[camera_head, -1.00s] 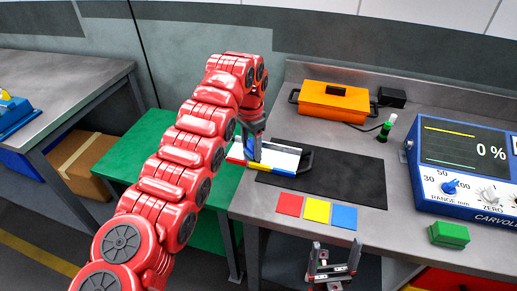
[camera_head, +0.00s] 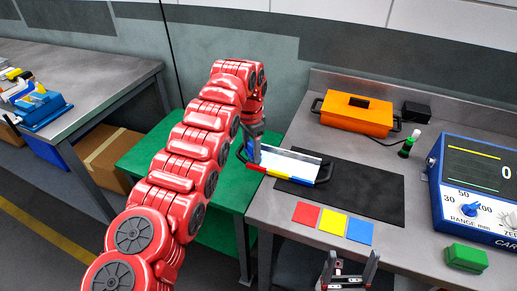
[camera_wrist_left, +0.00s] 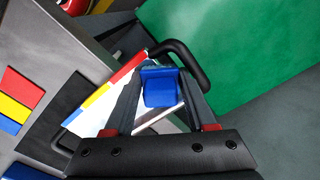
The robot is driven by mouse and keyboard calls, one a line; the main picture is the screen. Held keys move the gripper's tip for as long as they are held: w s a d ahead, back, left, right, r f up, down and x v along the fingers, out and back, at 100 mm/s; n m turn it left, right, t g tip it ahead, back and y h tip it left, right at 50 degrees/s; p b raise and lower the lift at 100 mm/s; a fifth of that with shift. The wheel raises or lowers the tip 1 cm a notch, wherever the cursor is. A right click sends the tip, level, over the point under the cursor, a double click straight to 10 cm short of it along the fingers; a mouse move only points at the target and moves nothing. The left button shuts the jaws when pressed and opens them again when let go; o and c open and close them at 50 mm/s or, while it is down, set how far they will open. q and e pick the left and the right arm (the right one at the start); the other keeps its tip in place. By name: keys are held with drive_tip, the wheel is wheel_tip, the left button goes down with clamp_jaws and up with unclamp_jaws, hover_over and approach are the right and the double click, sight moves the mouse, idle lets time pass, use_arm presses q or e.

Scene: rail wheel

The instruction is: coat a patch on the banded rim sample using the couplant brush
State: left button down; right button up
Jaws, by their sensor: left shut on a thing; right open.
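A white tray-like piece (camera_head: 283,163) with red, yellow and blue bands along its front edge and black end handles lies at the left end of the dark mat. It also shows in the left wrist view (camera_wrist_left: 103,112). My left gripper (camera_head: 254,160) is at its left end. In the left wrist view its fingers (camera_wrist_left: 160,95) are closed on a blue block (camera_wrist_left: 160,88). I cannot tell whether this is the couplant brush's handle; no bristles show. Contact with the white piece is unclear. My right gripper (camera_head: 348,268) is open and empty below the bench's front edge.
Red (camera_head: 306,214), yellow (camera_head: 333,223) and blue (camera_head: 359,231) squares lie before the dark mat (camera_head: 365,190). An orange case (camera_head: 357,112), a green-banded bottle (camera_head: 408,146), a blue meter (camera_head: 480,190) and a green block (camera_head: 466,257) stand around. A green table (camera_head: 150,165) is left.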

sight(251, 144)
idle(0.3)
use_arm(q)
wheel_tip(251, 144, up, 6)
drive_tip(key=p, duration=0.4)
drive_tip(key=shift+a+f, duration=0.1)
drive_tip(key=shift+f, duration=0.15)
drive_tip(key=shift+r, duration=0.25)
wheel_tip(251, 144, up, 3)
drive_tip(key=p, duration=0.3)
idle(0.6)
